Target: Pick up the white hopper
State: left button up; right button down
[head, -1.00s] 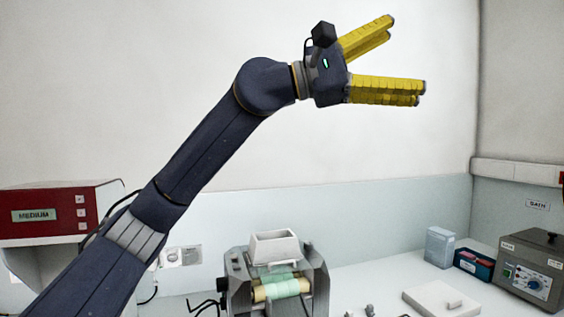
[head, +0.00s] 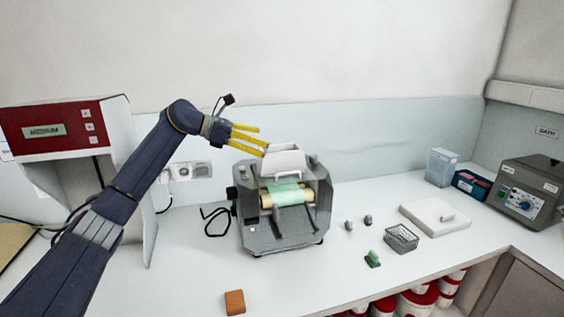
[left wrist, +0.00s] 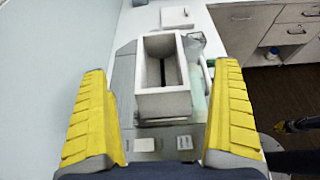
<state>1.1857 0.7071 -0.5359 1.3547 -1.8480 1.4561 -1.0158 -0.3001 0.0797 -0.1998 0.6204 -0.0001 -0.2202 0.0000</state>
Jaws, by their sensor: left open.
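The white hopper (head: 284,160) sits upright on top of the grey mill (head: 255,232), above its rollers. It is an open box in the left wrist view (left wrist: 163,104). My left gripper (head: 262,141) is open and empty, just left of and above the hopper in the head view. In the left wrist view its yellow fingers (left wrist: 161,68) flank the hopper with a gap on each side, and the hopper lies beyond them. A small dark and yellow part at that view's right edge looks like my right gripper (left wrist: 283,127); its jaws are unclear.
A red-fronted device (head: 62,128) stands at left. An orange block (head: 235,302) lies at the bench front. Right of the mill are a wire basket (head: 402,238), a green piece (head: 372,259) and a white slab (head: 433,219). A grey bath (head: 530,190) stands far right.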

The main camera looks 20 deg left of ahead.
aim_at(280, 148)
pick_arm(q)
jog(key=shift+x, duration=3.65)
jog(key=shift+a+f, duration=0.1)
jog(key=shift+f, duration=0.05)
jog(key=c, duration=1.4)
jog(key=shift+c, duration=0.2)
